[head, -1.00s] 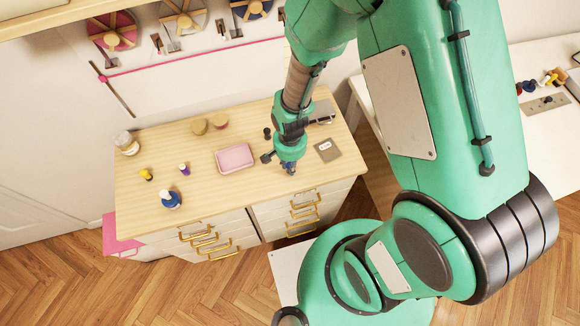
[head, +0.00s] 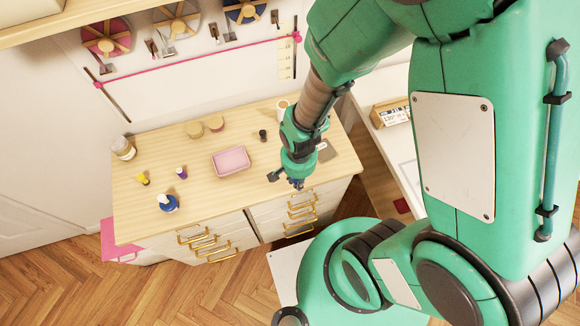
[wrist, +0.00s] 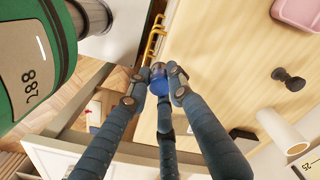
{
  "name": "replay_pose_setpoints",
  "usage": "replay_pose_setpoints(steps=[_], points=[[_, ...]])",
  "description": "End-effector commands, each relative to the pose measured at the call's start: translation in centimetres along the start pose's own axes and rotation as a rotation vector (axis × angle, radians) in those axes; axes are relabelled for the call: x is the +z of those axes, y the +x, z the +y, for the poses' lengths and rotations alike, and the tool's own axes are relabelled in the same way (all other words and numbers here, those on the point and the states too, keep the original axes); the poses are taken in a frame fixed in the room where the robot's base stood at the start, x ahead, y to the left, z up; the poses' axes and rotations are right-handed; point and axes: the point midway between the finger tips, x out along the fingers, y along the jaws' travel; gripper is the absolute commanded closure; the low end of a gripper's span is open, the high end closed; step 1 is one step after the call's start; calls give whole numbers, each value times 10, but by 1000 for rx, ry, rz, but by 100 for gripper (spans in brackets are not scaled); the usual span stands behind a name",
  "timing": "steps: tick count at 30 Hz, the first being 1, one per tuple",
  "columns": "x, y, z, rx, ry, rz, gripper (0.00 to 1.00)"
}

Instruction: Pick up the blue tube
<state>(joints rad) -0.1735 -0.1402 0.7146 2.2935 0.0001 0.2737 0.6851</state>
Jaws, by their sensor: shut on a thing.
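My gripper (head: 297,181) is at the front right edge of the wooden-topped cabinet. In the wrist view its dark fingers (wrist: 155,85) are closed around a small blue tube (wrist: 158,80), with its rounded blue end showing between the fingertips. The fingers cover the rest of it. In the head view the tube is mostly hidden by the gripper, and I cannot tell how high it is above the top.
A pink tray (head: 231,162) lies left of my gripper. A small black piece (head: 263,135) and a white roll (head: 283,107) stand behind. A blue-based bottle (head: 168,203), a purple spool (head: 181,173) and a yellow item (head: 143,179) sit further left.

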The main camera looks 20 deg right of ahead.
Motion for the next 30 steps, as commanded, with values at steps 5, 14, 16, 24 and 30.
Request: replay_pose_setpoints(steps=[5, 14, 16, 24, 30], points=[[28, -4, 22, 0, 0, 0, 100], [57, -7, 45, 0, 0, 0, 100], [60, -8, 48, 0, 0, 0, 100], [64, -8, 50, 0, 0, 1, 100], [63, -8, 50, 0, 0, 0, 100]])
